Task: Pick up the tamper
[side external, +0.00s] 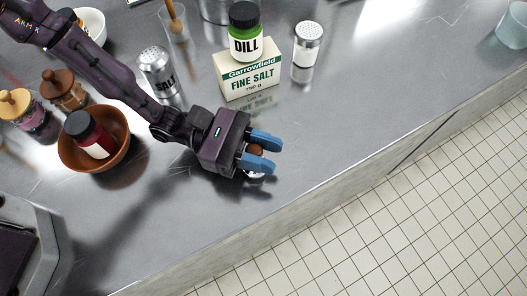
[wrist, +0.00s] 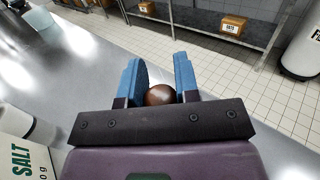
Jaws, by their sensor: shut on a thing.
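The tamper (side external: 256,151) stands on the steel counter near its front edge, with a round brown handle top and a bright metal base partly showing below my gripper. My gripper (side external: 261,153) has its two blue fingers on either side of the handle and is shut on it. In the wrist view the brown knob of the tamper (wrist: 159,95) sits between the blue fingers (wrist: 160,85). The rest of the tamper is hidden there by the gripper body. I cannot tell whether the base touches the counter.
A Fine Salt box (side external: 250,75) with a dill jar (side external: 244,32) on it stands behind the gripper. A shaker (side external: 306,52) is to its right, a salt shaker (side external: 157,71) to its left. A brown bowl (side external: 124,158) holds a red jar (side external: 88,134). The counter right of the gripper is clear.

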